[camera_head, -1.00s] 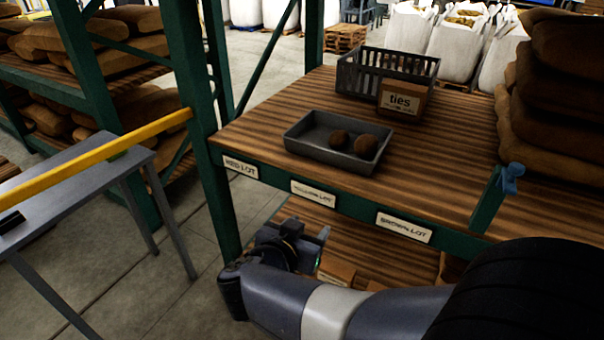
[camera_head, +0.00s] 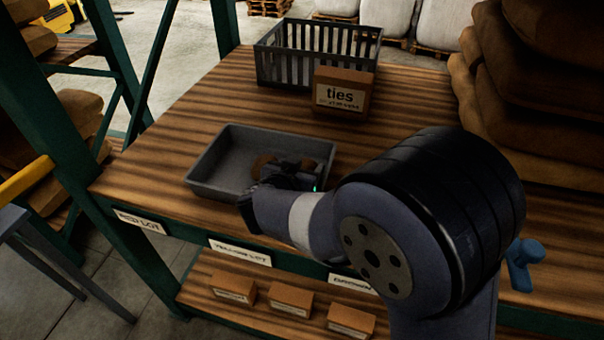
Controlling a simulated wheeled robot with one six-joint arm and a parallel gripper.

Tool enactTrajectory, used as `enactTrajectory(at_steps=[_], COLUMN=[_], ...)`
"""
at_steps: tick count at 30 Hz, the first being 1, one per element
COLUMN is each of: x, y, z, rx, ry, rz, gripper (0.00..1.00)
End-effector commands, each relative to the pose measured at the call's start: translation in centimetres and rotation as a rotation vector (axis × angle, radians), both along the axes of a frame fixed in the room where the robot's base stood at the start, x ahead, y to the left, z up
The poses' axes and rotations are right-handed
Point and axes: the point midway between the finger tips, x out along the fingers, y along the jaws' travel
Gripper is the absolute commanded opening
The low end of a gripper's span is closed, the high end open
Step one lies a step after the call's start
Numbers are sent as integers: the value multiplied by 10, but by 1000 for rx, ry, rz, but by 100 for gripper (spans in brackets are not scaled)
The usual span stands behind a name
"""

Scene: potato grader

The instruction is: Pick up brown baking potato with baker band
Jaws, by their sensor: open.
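A grey tray (camera_head: 218,160) lies on the wooden shelf near its front edge. In it a brown potato (camera_head: 264,165) shows partly at the left of my gripper, and a brown patch behind the gripper may be a second potato. My gripper (camera_head: 302,168) is over the right part of the tray, close to the potatoes. The wrist hides its fingertips and much of what lies below it. I cannot make out a baker band on the potato from here.
A slatted grey crate (camera_head: 300,50) and a cardboard box marked "ties" (camera_head: 342,92) stand behind the tray. Stacked brown sacks (camera_head: 540,110) stand at right. A green post (camera_head: 60,120) rises at left. Small boxes (camera_head: 291,301) sit on the lower shelf. The shelf left of the tray is clear.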

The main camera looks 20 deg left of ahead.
Motion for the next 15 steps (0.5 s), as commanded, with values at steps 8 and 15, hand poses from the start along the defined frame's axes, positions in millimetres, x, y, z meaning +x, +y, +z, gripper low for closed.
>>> enactTrajectory(at_steps=[8, 15], x=[3, 3], y=[0, 0], z=[-1, -1], rx=[0, 0], ry=[0, 0], rz=[0, 0], gripper=[57, 38])
